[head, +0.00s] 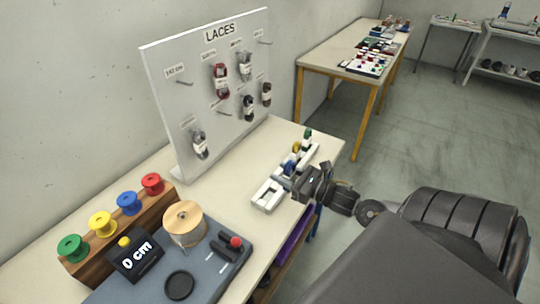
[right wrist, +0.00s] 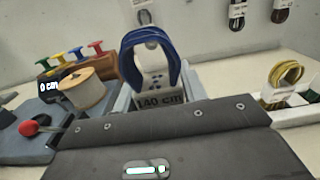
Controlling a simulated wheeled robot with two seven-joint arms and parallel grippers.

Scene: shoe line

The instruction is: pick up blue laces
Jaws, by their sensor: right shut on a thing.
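The blue laces (head: 288,168) are a small bundle at the white tray on the table, partly hidden by my right gripper in the head view. In the right wrist view the blue laces (right wrist: 150,56) stand as an upright loop over a compartment labelled 140 cm. My right gripper (head: 300,180) reaches in from the right and is shut on the blue laces; its fingertips are hard to make out. I cannot tell whether the bundle is clear of the tray. My left gripper is not in view.
The white tray (head: 268,197) also holds yellow laces (head: 296,147) and green laces (head: 307,133). A LACES board (head: 200,95) with hanging bundles stands behind. Coloured spools (head: 129,203) and a measuring device (head: 215,266) with a large spool (head: 184,222) are at left.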

